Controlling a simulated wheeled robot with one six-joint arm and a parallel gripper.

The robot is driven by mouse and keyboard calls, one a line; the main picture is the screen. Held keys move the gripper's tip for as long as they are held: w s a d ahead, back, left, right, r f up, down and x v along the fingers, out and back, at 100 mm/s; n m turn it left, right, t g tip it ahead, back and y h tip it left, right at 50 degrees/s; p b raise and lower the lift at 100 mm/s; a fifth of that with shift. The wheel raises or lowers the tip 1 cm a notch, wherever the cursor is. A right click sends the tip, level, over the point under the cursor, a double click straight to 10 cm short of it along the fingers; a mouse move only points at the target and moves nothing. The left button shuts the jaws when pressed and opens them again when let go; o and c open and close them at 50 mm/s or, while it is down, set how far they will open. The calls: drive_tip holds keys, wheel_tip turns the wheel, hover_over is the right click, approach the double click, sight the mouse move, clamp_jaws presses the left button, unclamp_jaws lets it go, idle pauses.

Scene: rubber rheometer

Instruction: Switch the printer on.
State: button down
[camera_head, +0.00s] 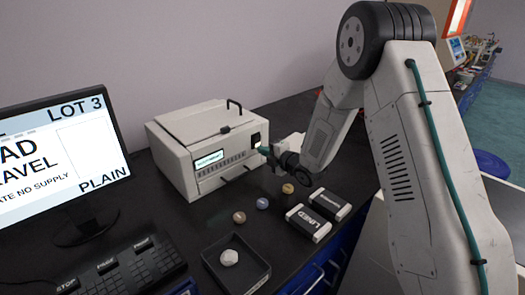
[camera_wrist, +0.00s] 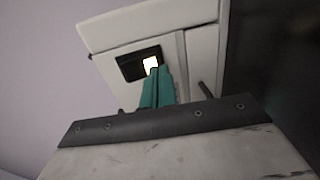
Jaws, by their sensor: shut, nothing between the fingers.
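The printer (camera_head: 185,150) is a white box with a lid handle, standing on the dark bench against the wall. A small lit display (camera_head: 208,160) shows on its front. At the right of its front is a black switch panel (camera_head: 256,139), which also shows in the wrist view (camera_wrist: 131,66) with a bright, lit rocker (camera_wrist: 151,63). My gripper (camera_head: 264,149) has teal fingers and is shut and empty. In the wrist view its fingertips (camera_wrist: 155,70) overlap the lower edge of the rocker; I cannot tell whether they touch it.
A monitor (camera_head: 62,160) and a keyboard (camera_head: 120,266) stand at the left. Several small balls (camera_head: 262,203), two labelled blocks (camera_head: 308,223) and a black tray (camera_head: 258,272) with a whitish lump (camera_head: 229,257) lie in front of the printer.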

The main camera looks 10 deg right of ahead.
drive_tip(key=s+d, duration=0.4)
drive_tip(key=s, duration=0.1)
drive_tip(key=shift+d+f, duration=0.2)
drive_tip(key=shift+f, duration=0.15)
drive_tip(key=s, duration=0.2)
drive_tip(key=s+d, duration=0.1)
drive_tip(key=s, duration=0.1)
drive_tip(key=s+d+f, duration=0.1)
drive_tip(key=s, duration=0.1)
drive_tip(key=shift+s+d, duration=0.1)
drive_tip(key=shift+d, duration=0.15)
